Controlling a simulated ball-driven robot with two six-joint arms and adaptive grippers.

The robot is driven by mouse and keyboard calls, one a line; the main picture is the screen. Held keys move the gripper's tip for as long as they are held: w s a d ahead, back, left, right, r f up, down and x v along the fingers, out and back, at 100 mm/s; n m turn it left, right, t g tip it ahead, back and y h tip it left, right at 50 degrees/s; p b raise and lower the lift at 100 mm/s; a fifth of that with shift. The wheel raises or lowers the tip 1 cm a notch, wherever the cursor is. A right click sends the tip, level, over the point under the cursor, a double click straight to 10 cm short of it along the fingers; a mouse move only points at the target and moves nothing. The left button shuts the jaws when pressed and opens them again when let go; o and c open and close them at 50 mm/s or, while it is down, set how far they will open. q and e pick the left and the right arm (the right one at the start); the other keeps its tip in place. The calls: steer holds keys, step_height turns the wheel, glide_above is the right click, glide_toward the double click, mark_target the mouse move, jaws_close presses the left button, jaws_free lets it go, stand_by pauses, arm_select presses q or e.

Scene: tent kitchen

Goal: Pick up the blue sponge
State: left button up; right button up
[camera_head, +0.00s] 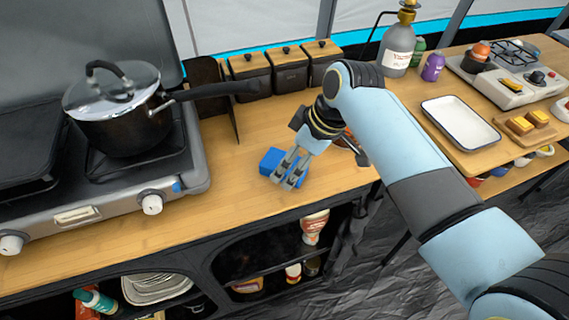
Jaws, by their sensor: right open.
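The blue sponge (270,160) lies on the wooden counter (235,215), to the right of the stove. My right gripper (284,181) is over the sponge's right side, pointing down, and its fingers hide part of it. The gripper is open. I cannot tell whether the fingers touch the sponge. My left gripper is not in view.
A stove (185,165) with a lidded pot (120,128) stands to the left; its handle reaches right above the counter. Lidded canisters (290,72) stand behind the sponge. A white tray (462,122) lies to the right. The counter in front of the sponge is clear.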

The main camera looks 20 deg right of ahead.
mark_target(292, 165)
steer(key=shift+x, duration=0.75)
steer(key=c, duration=0.9)
steer(key=shift+c, duration=0.2)
steer(key=shift+r, duration=0.1)
step_height(292, 165, up, 4)
steer(key=shift+r, duration=0.15)
steer(key=s+d+r, duration=0.6)
steer(key=s, duration=0.4)
steer(key=shift+r, duration=0.3)
